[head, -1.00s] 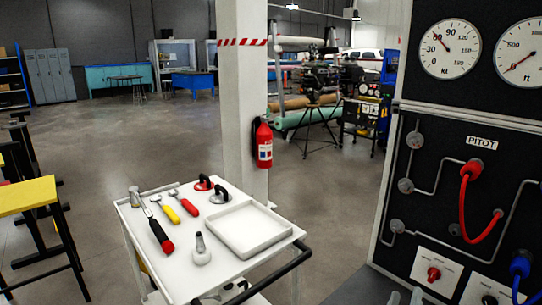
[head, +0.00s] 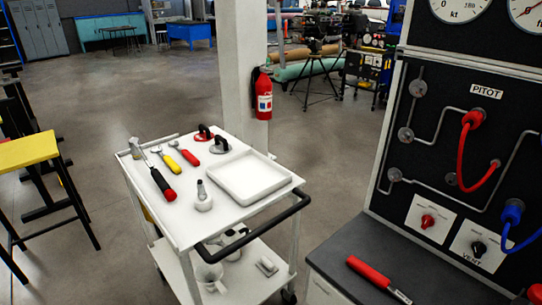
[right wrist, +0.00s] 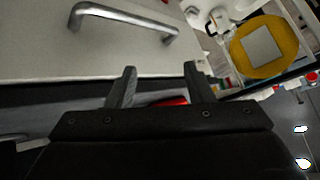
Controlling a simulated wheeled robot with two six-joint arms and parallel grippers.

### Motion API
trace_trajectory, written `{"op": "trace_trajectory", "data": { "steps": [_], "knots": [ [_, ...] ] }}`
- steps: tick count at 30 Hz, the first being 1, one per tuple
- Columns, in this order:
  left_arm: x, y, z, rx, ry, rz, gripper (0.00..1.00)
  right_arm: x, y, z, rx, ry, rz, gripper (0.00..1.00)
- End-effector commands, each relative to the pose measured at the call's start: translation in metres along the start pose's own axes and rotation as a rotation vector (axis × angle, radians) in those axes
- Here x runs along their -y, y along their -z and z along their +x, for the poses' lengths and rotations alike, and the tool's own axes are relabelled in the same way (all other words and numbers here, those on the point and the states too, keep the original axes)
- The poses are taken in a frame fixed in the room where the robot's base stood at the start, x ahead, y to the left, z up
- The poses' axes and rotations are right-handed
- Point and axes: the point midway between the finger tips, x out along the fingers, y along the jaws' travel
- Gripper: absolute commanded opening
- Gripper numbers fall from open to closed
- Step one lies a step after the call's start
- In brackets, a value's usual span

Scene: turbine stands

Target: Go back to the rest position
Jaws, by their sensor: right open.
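My right gripper (right wrist: 161,88) shows in the right wrist view with its two fingers apart and nothing held between them. A red object (right wrist: 168,101) shows just past the gripper body, mostly hidden by it; I cannot tell whether it touches. Neither gripper shows in the head view. In the head view a red-handled tool (head: 369,271) lies on the dark bench top (head: 337,235) below the pitot panel (head: 450,150). A red hose (head: 466,155) and a blue hose (head: 513,225) are on the panel.
A white trolley (head: 182,228) stands left of the bench, with hand tools and an empty tray (head: 250,178) on top. A fire extinguisher (head: 263,95) hangs on a pillar. A yellow-topped stool (head: 28,152) stands at the left. The right wrist view shows a metal handle (right wrist: 125,17).

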Motion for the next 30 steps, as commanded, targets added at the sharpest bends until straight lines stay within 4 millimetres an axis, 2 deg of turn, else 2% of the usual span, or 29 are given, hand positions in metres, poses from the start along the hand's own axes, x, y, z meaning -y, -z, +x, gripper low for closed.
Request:
{"op": "trace_trajectory", "data": {
  "steps": [3,11,17,23,30],
  "knots": [
    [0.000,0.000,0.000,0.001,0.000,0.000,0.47,-0.027,-0.030,-0.021,0.139,-0.125,-0.097,0.47],
    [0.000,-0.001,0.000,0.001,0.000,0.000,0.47,-0.070,-0.075,-0.071,0.384,-0.335,-0.217,0.47],
    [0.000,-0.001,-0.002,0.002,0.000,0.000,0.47,-0.085,-0.093,-0.035,0.413,-0.337,-0.214,0.47],
    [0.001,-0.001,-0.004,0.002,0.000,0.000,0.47,-0.103,-0.120,0.009,0.437,-0.332,-0.207,0.47],
    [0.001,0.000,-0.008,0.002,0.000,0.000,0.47,-0.130,-0.179,0.068,0.478,-0.326,-0.198,0.47]
  ]
}}
